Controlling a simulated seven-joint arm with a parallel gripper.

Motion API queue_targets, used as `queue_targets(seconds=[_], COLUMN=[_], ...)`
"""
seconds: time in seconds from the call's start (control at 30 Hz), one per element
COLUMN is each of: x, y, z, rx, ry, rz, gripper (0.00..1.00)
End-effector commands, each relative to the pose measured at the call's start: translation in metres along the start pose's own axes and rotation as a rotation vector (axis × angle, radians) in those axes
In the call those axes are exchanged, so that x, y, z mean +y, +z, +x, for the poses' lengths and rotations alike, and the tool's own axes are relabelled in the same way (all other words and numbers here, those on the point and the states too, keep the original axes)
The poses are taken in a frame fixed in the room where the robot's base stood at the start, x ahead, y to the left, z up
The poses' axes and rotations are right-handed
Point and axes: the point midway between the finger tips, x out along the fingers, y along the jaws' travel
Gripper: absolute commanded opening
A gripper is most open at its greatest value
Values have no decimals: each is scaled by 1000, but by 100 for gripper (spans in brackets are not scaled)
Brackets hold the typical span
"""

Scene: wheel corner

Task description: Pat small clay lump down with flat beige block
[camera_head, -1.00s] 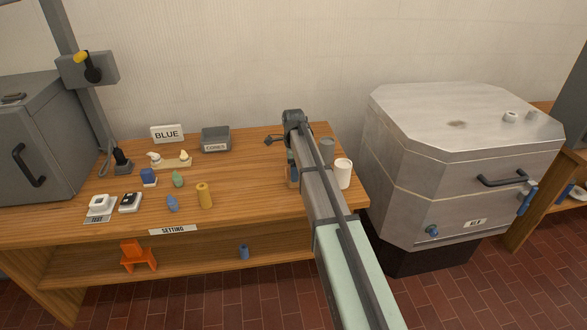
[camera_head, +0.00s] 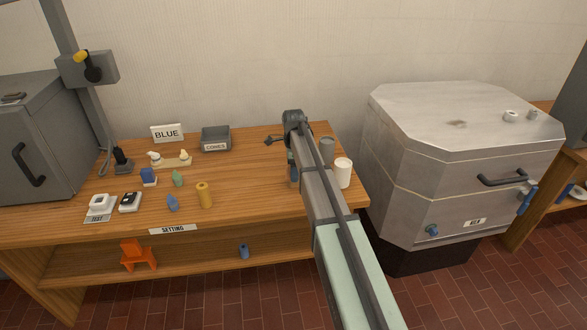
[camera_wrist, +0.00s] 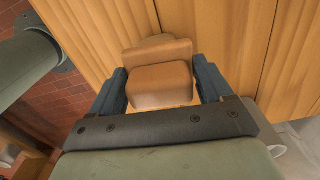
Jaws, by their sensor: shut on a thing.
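My gripper (camera_wrist: 161,92) is shut on a beige-brown block (camera_wrist: 161,84), with one dark blue finger on each side of it. The block has a wider flat part beyond the part between the fingers, over the wooden table. A dull grey-beige rounded thing, likely the clay lump (camera_wrist: 158,39), peeks out past the block's far edge. Most of it is hidden under the block, and I cannot tell whether they touch. In the head view my arm hides most of the gripper, low at the table's right part.
A white cup (camera_head: 343,172) and a grey cup (camera_head: 327,150) stand just right of my arm. A grey bin (camera_head: 215,139) and several small cones and blocks lie further left on the table (camera_head: 250,177). A large metal kiln (camera_head: 455,165) stands to the right.

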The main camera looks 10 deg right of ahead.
Motion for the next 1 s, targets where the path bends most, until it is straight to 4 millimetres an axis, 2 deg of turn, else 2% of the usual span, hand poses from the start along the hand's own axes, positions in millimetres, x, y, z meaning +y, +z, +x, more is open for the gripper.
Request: queue_targets(seconds=[0.63, 1.0], x=[0, 0], y=[0, 0], z=[0, -26], rx=[0, 0], ry=[0, -1], rz=[0, 0], gripper=[55, 55])
